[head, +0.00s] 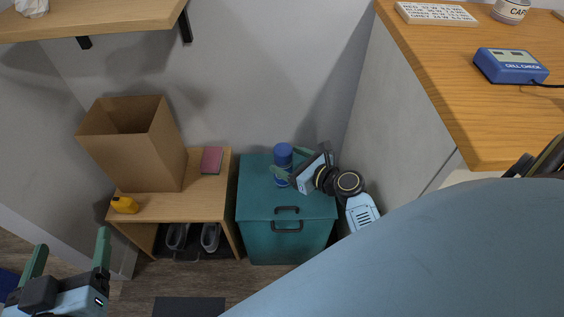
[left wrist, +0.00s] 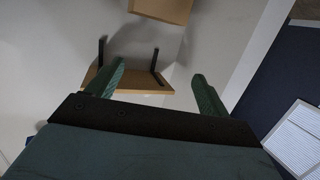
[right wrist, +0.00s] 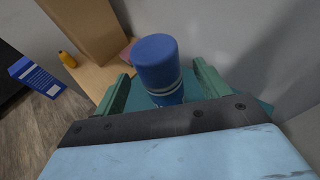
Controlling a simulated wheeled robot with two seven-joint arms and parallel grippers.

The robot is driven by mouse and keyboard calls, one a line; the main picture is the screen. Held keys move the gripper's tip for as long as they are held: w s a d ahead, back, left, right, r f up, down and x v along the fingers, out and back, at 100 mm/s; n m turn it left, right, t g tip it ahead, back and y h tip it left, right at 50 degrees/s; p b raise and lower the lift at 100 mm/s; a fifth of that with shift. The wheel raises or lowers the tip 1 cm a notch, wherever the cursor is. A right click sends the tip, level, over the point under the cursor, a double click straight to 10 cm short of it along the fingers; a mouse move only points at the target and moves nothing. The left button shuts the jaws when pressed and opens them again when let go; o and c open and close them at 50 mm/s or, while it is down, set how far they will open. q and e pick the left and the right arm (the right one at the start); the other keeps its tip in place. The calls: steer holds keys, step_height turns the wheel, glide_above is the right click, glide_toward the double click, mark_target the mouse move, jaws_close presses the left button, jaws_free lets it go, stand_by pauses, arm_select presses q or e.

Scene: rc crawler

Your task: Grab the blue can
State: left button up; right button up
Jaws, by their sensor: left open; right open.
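The blue can (head: 283,158) stands upright on top of the teal cabinet (head: 262,208) in the head view. My right gripper (head: 291,162) is at the can, with its fingers open on either side of it. In the right wrist view the can (right wrist: 157,66) is between the two open fingers (right wrist: 160,88), its lower part hidden behind the gripper body. Whether the fingers touch it I cannot tell. My left gripper (head: 72,257) is open and empty at the lower left of the head view, far from the can.
A wooden bench (head: 205,202) left of the cabinet carries an open cardboard box (head: 135,160), a yellow object (head: 124,205) and a red book (head: 211,160), with shoes below. A grey wall panel stands right of the cabinet. A wooden worktop (head: 470,80) is at upper right.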

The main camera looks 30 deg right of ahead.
steer(key=b+x, duration=0.1)
steer(key=x, duration=0.3)
steer(key=shift+w+f+b, duration=0.1)
steer(key=shift+w+b, duration=0.1)
steer(key=shift+b, duration=0.2)
arm_select(q)
step_height(320, 180, up, 8)
steer(key=d+t+h, duration=0.1)
steer(key=t+h, duration=0.1)
steer(key=t, duration=0.3)
steer(key=shift+s+d, duration=0.15)
steer(key=shift+d, duration=0.05)
arm_select(e)
steer(key=shift+w+a, duration=0.1)
arm_select(q)
steer(key=shift+f, duration=0.1)
arm_select(e)
steer(key=c, duration=1.2)
